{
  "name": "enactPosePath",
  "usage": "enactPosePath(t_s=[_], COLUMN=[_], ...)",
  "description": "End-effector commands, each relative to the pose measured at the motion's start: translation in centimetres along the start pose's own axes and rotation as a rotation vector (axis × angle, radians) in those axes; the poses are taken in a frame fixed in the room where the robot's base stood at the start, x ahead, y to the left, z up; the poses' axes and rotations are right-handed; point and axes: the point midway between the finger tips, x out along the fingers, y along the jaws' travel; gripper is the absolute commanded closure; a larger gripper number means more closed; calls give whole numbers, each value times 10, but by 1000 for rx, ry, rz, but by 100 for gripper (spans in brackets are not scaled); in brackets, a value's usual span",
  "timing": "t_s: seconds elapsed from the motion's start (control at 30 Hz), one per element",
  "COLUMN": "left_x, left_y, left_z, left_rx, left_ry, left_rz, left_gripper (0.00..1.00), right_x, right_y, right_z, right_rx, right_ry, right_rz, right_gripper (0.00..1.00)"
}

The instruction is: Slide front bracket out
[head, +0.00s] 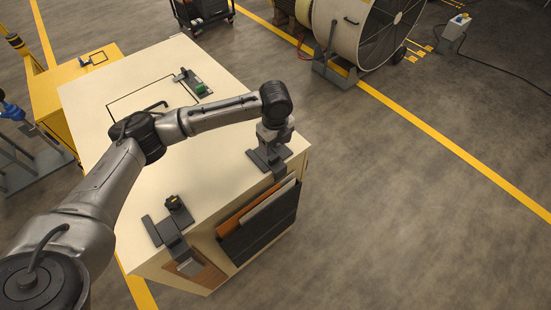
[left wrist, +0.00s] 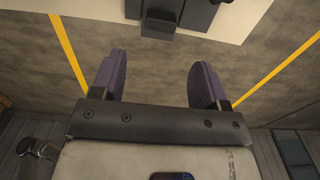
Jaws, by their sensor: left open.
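Two dark grey brackets stand at the edge of a pale cabinet top (head: 225,165). One bracket (head: 174,236) is at the near corner, with a small yellow-topped piece on it and an end overhanging the edge. The other bracket (head: 266,159) is at the right corner, partly hidden by my left gripper (head: 274,134) just above it. In the left wrist view my gripper (left wrist: 159,60) has its two purple fingers spread apart with nothing between them. A dark bracket (left wrist: 160,24) shows beyond the fingertips, overhanging the pale edge. I cannot tell which bracket is the front one.
A dark holder (head: 258,226) with papers hangs on the cabinet side below the right bracket. A dark fixture with a green part (head: 194,84) lies at the back of the top. A large fan (head: 362,30) stands behind. The floor to the right is clear.

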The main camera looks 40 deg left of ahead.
Motion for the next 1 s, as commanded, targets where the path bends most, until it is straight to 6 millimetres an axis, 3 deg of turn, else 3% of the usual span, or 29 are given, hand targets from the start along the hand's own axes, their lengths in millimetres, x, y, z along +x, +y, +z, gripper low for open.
enactPosePath(t_s=[0.2,0.43,0.7,1.0], left_x=[42,72,86,87], left_y=[0,0,0,0], left_z=[0,0,0,0], left_rx=[-2,-1,-1,-1], left_ry=[0,0,-2,-2], left_rz=[3,1,-1,-1], left_gripper=[32,32,32,32], right_x=[4,6,6,6], right_y=[1,1,-1,-2], right_z=[2,2,2,2], right_rx=[-4,-3,2,6], right_ry=[-2,-1,-1,0], right_rz=[3,3,-2,-5], right_gripper=[57,57,57,57])
